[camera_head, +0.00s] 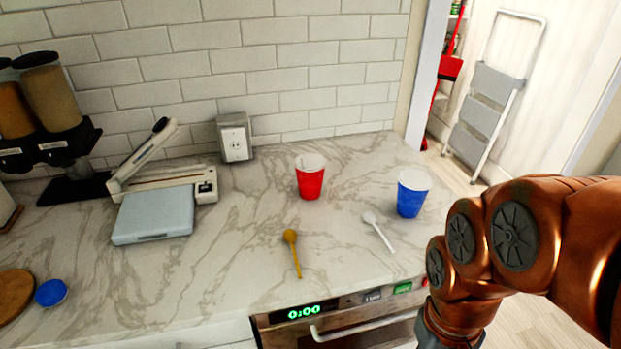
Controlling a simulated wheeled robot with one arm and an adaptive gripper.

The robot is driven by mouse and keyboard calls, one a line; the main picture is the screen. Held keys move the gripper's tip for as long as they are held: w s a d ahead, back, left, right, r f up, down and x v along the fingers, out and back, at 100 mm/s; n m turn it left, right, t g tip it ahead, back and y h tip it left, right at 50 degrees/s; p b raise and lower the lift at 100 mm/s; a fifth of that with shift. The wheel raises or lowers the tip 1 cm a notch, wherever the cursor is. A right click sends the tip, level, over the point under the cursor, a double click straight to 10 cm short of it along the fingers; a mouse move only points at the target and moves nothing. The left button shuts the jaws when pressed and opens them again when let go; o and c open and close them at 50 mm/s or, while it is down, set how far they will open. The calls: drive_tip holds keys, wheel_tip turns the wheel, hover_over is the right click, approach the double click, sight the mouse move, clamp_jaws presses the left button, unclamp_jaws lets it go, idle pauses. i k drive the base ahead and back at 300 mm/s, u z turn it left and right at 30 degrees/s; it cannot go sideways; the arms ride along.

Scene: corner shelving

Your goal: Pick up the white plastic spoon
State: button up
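The white plastic spoon (379,231) lies on the marble counter, in front of and left of the blue cup. Its bowl points to the back left and its handle runs toward the front right. A yellow-brown spoon (292,252) lies apart from it to the left. My copper-coloured arm comes in from the right and bends down to the bottom edge, in front of the counter and right of the spoon. The fingers of my gripper are outside the picture. Nothing covers the white spoon.
A blue cup (411,195) and a red cup (310,178) stand behind the spoons. A hinged white device (163,196) and dispensers (50,92) are at left. A blue lid (51,292) lies front left. An oven (340,322) is below the counter edge. The counter around the white spoon is clear.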

sight(369, 217)
drive_tip(key=u, duration=2.1)
drive_tip(key=k, duration=0.8)
drive_tip(key=z, duration=0.9)
drive_tip(key=i, duration=0.45)
